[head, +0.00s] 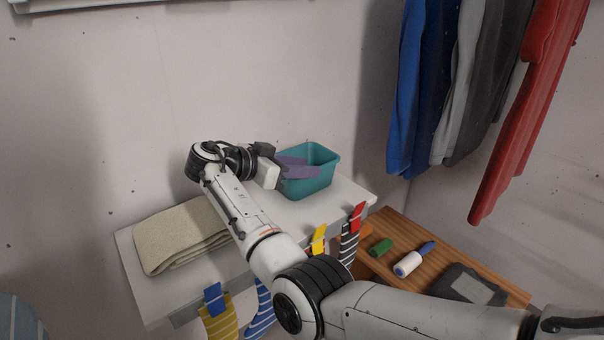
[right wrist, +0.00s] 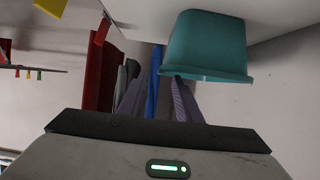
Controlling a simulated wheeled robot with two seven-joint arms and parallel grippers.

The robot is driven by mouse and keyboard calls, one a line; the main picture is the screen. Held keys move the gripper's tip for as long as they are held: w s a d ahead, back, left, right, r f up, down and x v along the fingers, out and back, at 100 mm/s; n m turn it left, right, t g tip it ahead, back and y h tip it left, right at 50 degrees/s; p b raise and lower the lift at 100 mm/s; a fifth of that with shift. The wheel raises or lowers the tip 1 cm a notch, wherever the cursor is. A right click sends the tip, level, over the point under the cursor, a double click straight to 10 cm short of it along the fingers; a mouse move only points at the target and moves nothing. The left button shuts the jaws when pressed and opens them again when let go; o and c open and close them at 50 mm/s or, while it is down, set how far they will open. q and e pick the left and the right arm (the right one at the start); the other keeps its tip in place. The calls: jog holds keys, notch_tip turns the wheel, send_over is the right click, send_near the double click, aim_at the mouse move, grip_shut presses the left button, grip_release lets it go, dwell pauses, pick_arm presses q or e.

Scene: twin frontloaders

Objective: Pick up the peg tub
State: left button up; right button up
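The peg tub is a teal, open-topped tub (head: 318,184) at the right end of the white shelf against the wall. It also shows, upside down, in the right wrist view (right wrist: 207,42). My right gripper (head: 312,168) reaches in from the tub's left side, with its purple fingers overlapping the tub in the head view. In the right wrist view, the right gripper's fingers (right wrist: 158,88) are spread with a gap between them, and one fingertip is close to the tub's rim. I cannot tell if it touches. The tub's contents are hidden. My left gripper is not in view.
A folded beige towel (head: 180,236) lies on the shelf's left part. Socks hang from coloured pegs along the front edge (head: 319,240). A lower wooden surface (head: 400,228) holds a white bottle (head: 407,264) and a dark device (head: 468,286). Clothes (head: 425,90) hang at the right.

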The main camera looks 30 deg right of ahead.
aim_at(322, 166)
jog(key=p+x, duration=0.1)
jog(key=x, duration=0.6)
jog(key=shift+w+d+r, duration=0.1)
jog(key=shift+d, duration=0.05)
grip_shut()
